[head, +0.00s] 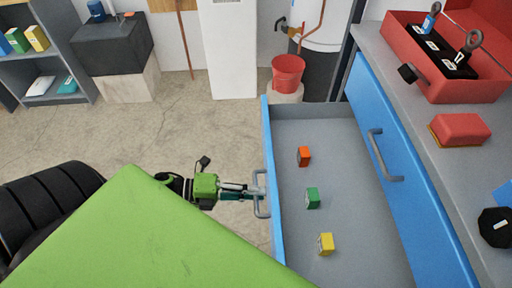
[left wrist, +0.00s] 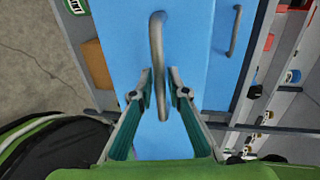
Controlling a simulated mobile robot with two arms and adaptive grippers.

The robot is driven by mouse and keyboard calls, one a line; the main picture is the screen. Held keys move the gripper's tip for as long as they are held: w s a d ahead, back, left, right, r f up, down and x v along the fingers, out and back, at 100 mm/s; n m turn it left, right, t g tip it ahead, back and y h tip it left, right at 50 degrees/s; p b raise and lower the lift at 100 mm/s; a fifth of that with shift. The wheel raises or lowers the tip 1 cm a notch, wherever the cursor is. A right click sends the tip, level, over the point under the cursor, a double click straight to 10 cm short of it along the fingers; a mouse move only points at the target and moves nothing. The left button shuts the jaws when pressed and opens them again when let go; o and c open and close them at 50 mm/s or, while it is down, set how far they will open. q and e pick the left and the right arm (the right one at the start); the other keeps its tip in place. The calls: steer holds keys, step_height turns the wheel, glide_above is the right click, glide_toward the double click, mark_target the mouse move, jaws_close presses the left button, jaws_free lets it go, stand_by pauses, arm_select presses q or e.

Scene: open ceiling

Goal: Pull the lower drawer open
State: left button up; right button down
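The lower drawer (head: 343,190) is pulled well out, with its grey inside showing and its blue front facing left. Its handle is a grey bar (head: 262,192) on that front. The handle also shows large in the left wrist view (left wrist: 157,62). My left gripper (head: 256,191) is at this handle, one finger on each side of the bar. In the left wrist view the fingers (left wrist: 159,84) are apart, with visible gaps beside the bar. The upper drawer (head: 408,185), also blue with a grey handle, is shut under the worktop. My right gripper is not in view.
Orange (head: 304,156), green (head: 313,198) and yellow (head: 326,243) small boxes lie in the open drawer. A red toolbox (head: 440,75) stands on the worktop. A red bucket (head: 288,72) stands beyond the drawer. Bare concrete floor (head: 150,135) lies left of it.

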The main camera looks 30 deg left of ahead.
arm_select(q)
steer(key=v, duration=1.1)
steer(key=shift+s+a, duration=0.2)
steer(key=shift+a, duration=0.1)
